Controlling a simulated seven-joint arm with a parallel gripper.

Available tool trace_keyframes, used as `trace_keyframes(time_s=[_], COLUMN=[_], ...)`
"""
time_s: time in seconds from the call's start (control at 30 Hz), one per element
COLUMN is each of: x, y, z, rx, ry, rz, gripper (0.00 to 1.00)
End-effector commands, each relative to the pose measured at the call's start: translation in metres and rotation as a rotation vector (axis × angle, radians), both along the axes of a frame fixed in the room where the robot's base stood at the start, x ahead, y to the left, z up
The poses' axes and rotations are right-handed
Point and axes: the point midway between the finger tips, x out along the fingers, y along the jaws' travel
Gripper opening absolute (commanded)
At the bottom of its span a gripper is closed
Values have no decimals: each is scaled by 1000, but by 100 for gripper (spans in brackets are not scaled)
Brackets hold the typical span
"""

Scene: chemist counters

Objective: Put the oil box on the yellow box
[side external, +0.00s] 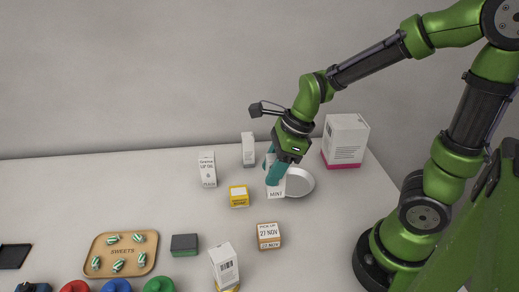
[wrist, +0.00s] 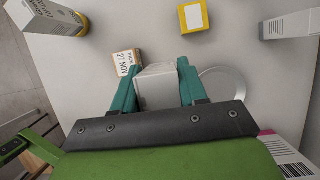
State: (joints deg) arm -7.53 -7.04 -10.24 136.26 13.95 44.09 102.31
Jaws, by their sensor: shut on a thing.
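My gripper (side external: 274,172) is shut on a white box (side external: 276,191), whose lower part shows below the teal fingers with print that seems to read MINT. In the wrist view the white box (wrist: 157,88) sits between both fingers. I cannot tell from its print whether this is the oil box. The yellow box (side external: 239,196) stands on the counter to the left of my gripper. It is at the top of the wrist view (wrist: 193,16), apart from the held box. Another upright white box (side external: 208,170) has small print, hard to read, behind and left of the yellow box.
A round white dish (side external: 299,182) is just right of the held box. A pick-up box (side external: 268,236) and a white box with a barcode (side external: 224,265) stand in front. A sweets tray (side external: 97,268) is at left. A pink-based box (side external: 345,140) stands at back right.

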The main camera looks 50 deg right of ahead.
Motion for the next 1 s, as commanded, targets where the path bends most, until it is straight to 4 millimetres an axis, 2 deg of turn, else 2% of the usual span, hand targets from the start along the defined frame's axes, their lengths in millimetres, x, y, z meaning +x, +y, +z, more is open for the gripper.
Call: trace_keyframes(time_s=[0.03, 0.2, 0.4, 0.6, 0.8, 1.0], x=[14, 58, 92, 109, 106, 107], y=[2, 8, 12, 15, 14, 15], z=[-3, -7, -9, -12, -42, -45], rx=[-2, -2, -1, 0, 1, 0], ry=[5, 4, 1, 3, 5, 0], rz=[3, 1, 0, 0, -2, 0], gripper=[12, 12, 12, 12, 12, 12])
